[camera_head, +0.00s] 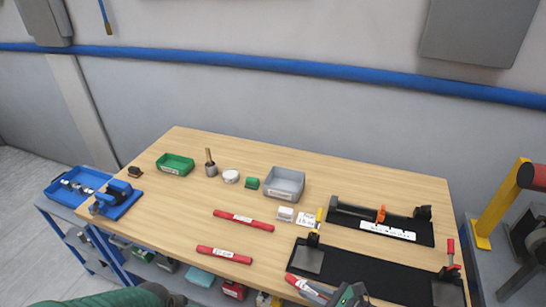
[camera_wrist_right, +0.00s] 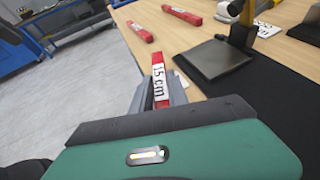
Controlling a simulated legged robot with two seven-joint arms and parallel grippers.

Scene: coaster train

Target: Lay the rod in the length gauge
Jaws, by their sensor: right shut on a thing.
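My right gripper (camera_head: 318,293) is at the bottom edge of the head view, shut on a red rod (camera_head: 299,284). In the right wrist view the rod (camera_wrist_right: 158,72) points away between the fingers, and its white label reads "15 cm". Beyond it is a black fixture (camera_head: 345,265) with a grey plate at each end. Behind that is a black tray (camera_head: 420,227) with a white printed strip (camera_head: 388,231), a dark bar and an orange piece. I cannot tell for sure which one is the length gauge. The rod appears held beside the front fixture's left end. My left gripper is not seen.
Two more labelled red rods (camera_head: 243,219) (camera_head: 224,255) lie on the wooden table. Behind them are a grey bin (camera_head: 284,184), a green bin (camera_head: 175,164) and small items. The table's middle has free room.

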